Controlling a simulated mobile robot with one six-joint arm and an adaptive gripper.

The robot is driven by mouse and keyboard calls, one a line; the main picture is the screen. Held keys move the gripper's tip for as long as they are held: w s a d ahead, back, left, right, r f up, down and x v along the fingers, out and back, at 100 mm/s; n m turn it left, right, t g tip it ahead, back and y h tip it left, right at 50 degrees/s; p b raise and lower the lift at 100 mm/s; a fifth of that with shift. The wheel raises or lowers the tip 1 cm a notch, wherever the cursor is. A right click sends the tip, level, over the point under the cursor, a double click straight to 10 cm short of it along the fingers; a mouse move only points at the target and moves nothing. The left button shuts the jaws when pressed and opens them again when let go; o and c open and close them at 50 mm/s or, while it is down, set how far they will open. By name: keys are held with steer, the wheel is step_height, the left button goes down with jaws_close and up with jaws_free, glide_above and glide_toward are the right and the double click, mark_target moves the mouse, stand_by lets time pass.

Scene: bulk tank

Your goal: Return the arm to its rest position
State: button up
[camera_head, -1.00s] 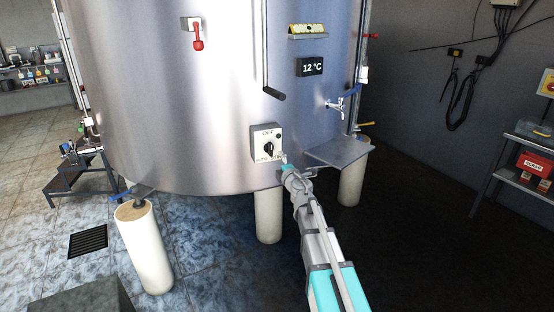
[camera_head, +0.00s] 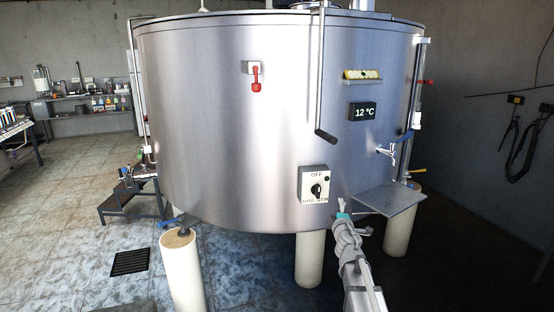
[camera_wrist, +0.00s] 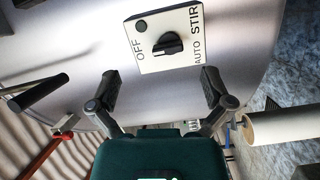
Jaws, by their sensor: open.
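My gripper (camera_head: 342,208) is at the end of my arm, just below and right of the switch box in the head view. In the wrist view my gripper (camera_wrist: 160,88) has its two fingers spread wide with nothing between them. The switch box (camera_head: 307,173) is a pale panel on the front of the steel tank (camera_head: 220,130), marked OFF, AUTO and STIR. Its black knob (camera_wrist: 168,43) lies beyond the fingertips, and the fingers look apart from it.
A grey shelf (camera_head: 392,198) juts from the tank right of my gripper. A black-ended lever (camera_head: 326,136) hangs above the switch box. Pale legs (camera_head: 309,260) stand under the tank. A small step stand (camera_head: 118,200) is at the left. Tiled floor (camera_head: 70,215) is open at the left.

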steer(key=s+d+f+m+g+h, duration=0.2)
steer(key=s+f+m+g+h, duration=0.15)
steer(key=s+f+m, duration=0.2)
steer(key=s+d+f+m+g+h, duration=0.2)
steer(key=s+d+f+m+g, duration=0.1)
steer(key=s+f+m+g, duration=0.3)
steer(key=s+a+f+m+g+y, duration=0.25)
steer(key=s+a+f+g, duration=0.2)
steer(key=s, duration=0.45)
steer(key=s+a+f+m+g+y, duration=0.1)
steer(key=s+a+f+g+y, duration=0.2)
steer(key=s+a, duration=0.45)
steer(key=s+r+g+y+p, duration=0.1)
steer(key=s+r+p, duration=0.2)
steer(key=r+p, duration=1.9)
steer(key=shift+s+d+r, duration=0.2)
steer(key=shift+d, duration=0.15)
